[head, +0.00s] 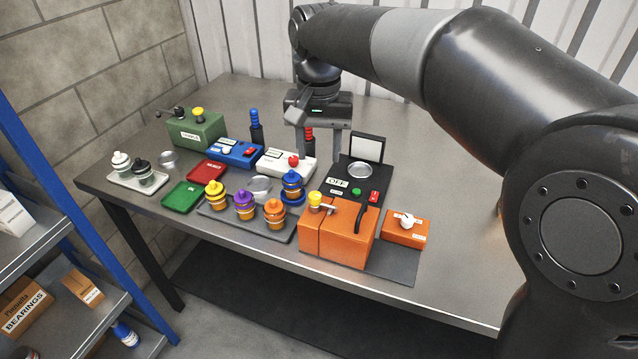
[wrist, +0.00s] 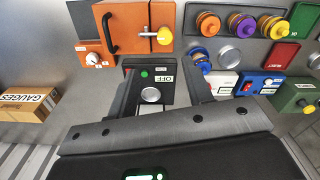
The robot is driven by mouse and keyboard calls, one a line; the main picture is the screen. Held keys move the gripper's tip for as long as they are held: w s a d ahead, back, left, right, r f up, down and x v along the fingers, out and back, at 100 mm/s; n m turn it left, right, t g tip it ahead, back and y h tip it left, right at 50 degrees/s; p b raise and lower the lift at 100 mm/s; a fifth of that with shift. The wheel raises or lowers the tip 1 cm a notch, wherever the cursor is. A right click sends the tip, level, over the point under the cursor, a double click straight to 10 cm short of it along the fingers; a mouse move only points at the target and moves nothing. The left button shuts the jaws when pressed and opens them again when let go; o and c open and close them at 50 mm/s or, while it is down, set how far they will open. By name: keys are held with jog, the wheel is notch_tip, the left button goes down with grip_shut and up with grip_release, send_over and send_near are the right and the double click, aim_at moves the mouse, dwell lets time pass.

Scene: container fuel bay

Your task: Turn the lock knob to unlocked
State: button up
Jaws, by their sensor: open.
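The lock knob, as it appears, is a white knob (head: 407,220) on a small orange box (head: 393,236) at the right end of the row. In the wrist view the knob (wrist: 92,58) is at the upper left, with white labels beside it too small to read. My gripper (head: 317,152) is open and empty, pointing down above the back middle of the table, behind and left of the knob. In the wrist view the open fingers (wrist: 160,72) frame the black unit with the OFF sign, apart from the knob.
A larger orange box (head: 340,240) with a yellow knob and black handle stands left of the knob box. The black OFF unit (head: 342,196) is behind it. Capped bottles, trays and coloured switch boxes fill the left. The table (head: 455,265) is clear to the right.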

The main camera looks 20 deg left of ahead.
aim_at(315, 194)
jog(key=f, duration=0.7)
jog(key=a+f, duration=0.1)
jog(key=f, duration=0.3)
jog(key=c, duration=1)
